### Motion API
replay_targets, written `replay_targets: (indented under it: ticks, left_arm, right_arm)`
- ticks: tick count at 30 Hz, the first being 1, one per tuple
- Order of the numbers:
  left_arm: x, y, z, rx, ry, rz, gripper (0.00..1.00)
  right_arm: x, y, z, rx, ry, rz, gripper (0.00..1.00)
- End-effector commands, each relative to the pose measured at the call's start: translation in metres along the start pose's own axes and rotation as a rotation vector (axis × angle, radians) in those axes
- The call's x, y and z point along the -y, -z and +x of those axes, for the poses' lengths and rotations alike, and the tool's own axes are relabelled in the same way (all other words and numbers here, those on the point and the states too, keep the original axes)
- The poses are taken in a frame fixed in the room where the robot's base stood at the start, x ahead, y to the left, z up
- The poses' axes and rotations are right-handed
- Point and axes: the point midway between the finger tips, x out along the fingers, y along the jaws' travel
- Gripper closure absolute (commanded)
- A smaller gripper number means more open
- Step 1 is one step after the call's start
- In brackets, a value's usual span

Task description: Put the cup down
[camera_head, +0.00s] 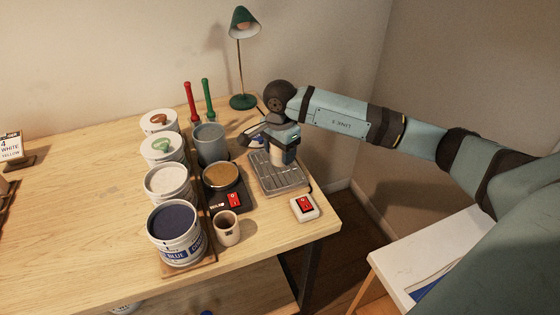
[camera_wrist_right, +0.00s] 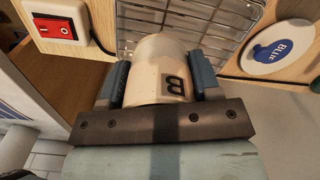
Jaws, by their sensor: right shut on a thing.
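The cream cup (camera_wrist_right: 155,70), with a dark letter B on its side, is between the fingers of my right gripper (camera_wrist_right: 160,82) in the right wrist view. The gripper is shut on it. In the head view my right gripper (camera_head: 284,137) covers the upper part of this cup (camera_head: 279,158). The cup is over the metal wire rack (camera_head: 281,183), near its back half, and looks about upright. I cannot tell whether its base touches the rack. My left gripper is not in view.
A second small cup (camera_head: 227,231) stands in front of a dark device with a bowl (camera_head: 222,174). A box with a red switch (camera_head: 305,207) sits just in front of the rack. Several glaze tubs, including a blue one (camera_head: 177,243), line the left. The table's left is mostly clear.

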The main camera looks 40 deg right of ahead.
Motion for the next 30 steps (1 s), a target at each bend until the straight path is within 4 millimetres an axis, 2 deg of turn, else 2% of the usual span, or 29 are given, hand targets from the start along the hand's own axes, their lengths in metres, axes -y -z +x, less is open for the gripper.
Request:
replay_targets:
  ticks: [9, 20, 21, 24, 30]
  left_arm:
    - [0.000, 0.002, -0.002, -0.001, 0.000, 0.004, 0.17]
    - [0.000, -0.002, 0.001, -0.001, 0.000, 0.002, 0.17]
    - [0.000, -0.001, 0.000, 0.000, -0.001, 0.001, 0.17]
    - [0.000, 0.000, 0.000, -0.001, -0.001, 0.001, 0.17]
    - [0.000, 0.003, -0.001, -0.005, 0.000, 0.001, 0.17]
  right_arm:
    - [-0.001, 0.000, 0.040, 0.001, -0.002, 0.001, 0.67]
    - [0.000, 0.000, 0.046, 0.000, -0.001, 0.000, 0.67]
    - [0.000, 0.000, 0.045, 0.001, -0.001, 0.000, 0.38]
    - [0.000, 0.000, 0.044, 0.001, -0.001, 0.000, 0.17]
    - [0.000, 0.000, 0.044, 0.001, -0.001, 0.000, 0.17]
